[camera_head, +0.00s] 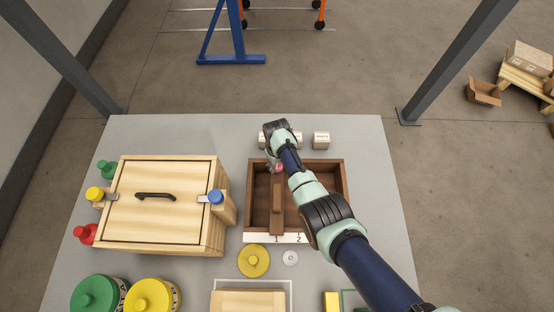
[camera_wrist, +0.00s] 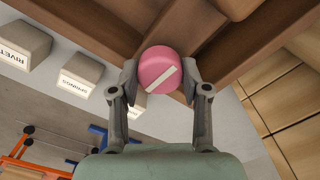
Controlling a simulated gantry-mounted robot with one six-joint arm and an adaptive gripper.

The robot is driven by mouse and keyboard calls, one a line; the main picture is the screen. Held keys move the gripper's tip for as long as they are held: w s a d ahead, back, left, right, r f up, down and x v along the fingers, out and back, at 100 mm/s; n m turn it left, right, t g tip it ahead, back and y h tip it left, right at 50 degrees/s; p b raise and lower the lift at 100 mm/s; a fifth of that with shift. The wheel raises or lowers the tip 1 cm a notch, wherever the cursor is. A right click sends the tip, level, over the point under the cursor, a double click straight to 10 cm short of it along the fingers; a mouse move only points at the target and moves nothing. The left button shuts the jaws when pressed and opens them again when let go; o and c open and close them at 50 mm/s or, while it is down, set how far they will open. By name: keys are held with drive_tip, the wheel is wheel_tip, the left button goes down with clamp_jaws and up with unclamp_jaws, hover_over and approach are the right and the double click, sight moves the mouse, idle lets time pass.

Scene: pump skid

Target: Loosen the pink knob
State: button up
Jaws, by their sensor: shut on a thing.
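The pink knob (camera_wrist: 160,70) is round with a white stripe across its face, set by the wooden divider of the brown tray. In the head view my gripper (camera_head: 274,163) is mostly hidden under my wrist. The stripe runs diagonally in the wrist view.
The brown tray (camera_head: 340,177) has a middle divider (camera_head: 277,205) and a label strip marked 1 and 2. Small white labelled boxes (camera_head: 321,140) stand behind it. A wooden box (camera_head: 160,205) with colored knobs stands at left. A yellow disc (camera_head: 253,261) lies in front.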

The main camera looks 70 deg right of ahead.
drive_tip(key=shift+n, duration=0.6)
drive_tip(key=o, duration=1.1)
drive_tip(key=shift+o, duration=0.2)
drive_tip(key=shift+r, duration=0.1)
wheel_tip(320, 180, up, 12)
